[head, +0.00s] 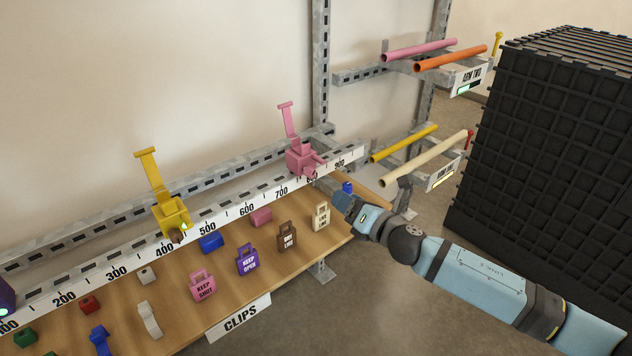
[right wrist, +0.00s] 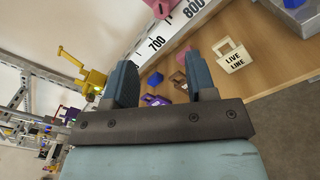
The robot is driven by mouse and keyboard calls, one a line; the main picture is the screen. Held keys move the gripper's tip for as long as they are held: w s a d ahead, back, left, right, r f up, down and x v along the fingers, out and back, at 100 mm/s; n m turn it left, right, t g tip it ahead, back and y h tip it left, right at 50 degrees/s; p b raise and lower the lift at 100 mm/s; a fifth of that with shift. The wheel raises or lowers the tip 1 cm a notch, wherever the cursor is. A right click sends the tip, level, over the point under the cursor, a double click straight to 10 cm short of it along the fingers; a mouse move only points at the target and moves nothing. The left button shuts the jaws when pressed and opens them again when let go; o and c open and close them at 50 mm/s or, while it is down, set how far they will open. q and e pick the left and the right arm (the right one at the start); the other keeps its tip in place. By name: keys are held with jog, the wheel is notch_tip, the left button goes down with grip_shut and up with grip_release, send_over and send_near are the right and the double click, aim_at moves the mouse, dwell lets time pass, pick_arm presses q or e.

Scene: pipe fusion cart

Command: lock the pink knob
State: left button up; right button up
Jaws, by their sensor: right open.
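The pink fixture (head: 301,158) stands on the white numbered rail near 800, with its lever (head: 288,121) raised and a short knob-like part pointing front right. Part of it shows at the top edge of the right wrist view (right wrist: 160,7). A pink padlock-shaped tag (head: 203,286) reading KEEP SHUT lies on the wooden board. My right gripper (head: 343,204) is at the board's right end, right of and below the pink fixture. In the right wrist view its two fingers (right wrist: 160,68) are apart, with nothing gripped between them. My left gripper is out of view.
Purple (head: 247,262), brown (head: 287,236) and cream (head: 321,215) tags and small clips lie on the wooden board (head: 180,308). A yellow fixture (head: 172,212) stands farther left on the rail. Pipe racks (head: 440,178) stand behind; a black gridded block (head: 545,140) is right.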

aim_at(313, 174)
jog(key=b+x, duration=0.1)
jog(key=x, duration=1.1)
jog(key=shift+w+d, duration=0.15)
jog(key=shift+w, duration=0.15)
jog(key=shift+w+a, duration=0.4)
jog(key=shift+w, duration=0.2)
jog(key=shift+c, duration=0.4)
jog(key=c, duration=0.8)
jog(key=shift+c, duration=0.2)
